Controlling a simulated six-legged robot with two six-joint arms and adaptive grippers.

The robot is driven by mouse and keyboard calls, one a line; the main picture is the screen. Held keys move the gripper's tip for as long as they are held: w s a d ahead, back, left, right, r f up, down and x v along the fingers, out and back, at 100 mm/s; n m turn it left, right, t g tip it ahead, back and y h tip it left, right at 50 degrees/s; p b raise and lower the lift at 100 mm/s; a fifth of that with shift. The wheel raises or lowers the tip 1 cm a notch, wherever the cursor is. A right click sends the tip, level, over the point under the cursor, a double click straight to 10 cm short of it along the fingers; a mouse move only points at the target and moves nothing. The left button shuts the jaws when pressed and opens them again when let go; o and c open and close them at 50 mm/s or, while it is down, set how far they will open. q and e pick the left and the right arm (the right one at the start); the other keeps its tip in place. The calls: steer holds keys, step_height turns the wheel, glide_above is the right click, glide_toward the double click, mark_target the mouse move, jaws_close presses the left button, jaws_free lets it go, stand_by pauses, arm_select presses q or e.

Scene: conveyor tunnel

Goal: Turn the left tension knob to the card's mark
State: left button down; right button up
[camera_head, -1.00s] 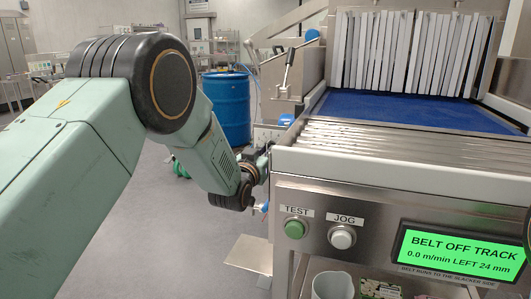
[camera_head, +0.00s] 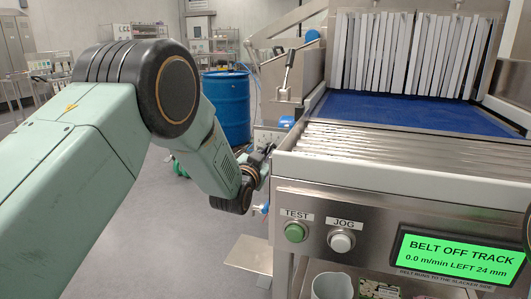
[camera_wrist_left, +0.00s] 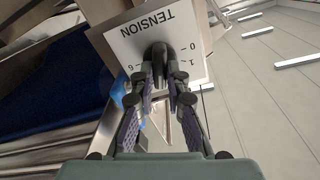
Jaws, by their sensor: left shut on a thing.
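In the left wrist view a white dial plate (camera_wrist_left: 128,45) reads TENSION, with the numbers 0, 1 and 6 in sight and turned in the picture. A dark tension knob (camera_wrist_left: 157,51) stands in front of the plate. My left gripper (camera_wrist_left: 161,84) is shut on this knob, one finger on each side. The fingers and knob cover part of the scale, and the knob's pointer cannot be made out. In the head view my left gripper (camera_head: 263,160) is at the machine's left side. I cannot make out the card with the mark.
The machine front has a green TEST button (camera_head: 295,232), a white JOG button (camera_head: 341,241) and a green display (camera_head: 455,257) reading BELT OFF TRACK, 0.0 m/min, LEFT 24 mm. A white cup (camera_head: 332,286) stands below. A blue drum (camera_head: 226,108) is behind my arm.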

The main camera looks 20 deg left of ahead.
arm_select(q)
steer(key=shift+r+m, duration=0.1)
steer(key=shift+m, duration=0.9)
steer(key=c, duration=1.3)
jaws_free()
steer(key=shift+c, duration=0.2)
steer(key=shift+s, duration=0.1)
steer(key=s, duration=1.1)
steer(key=shift+s+a, duration=0.2)
steer(key=shift+s, duration=0.2)
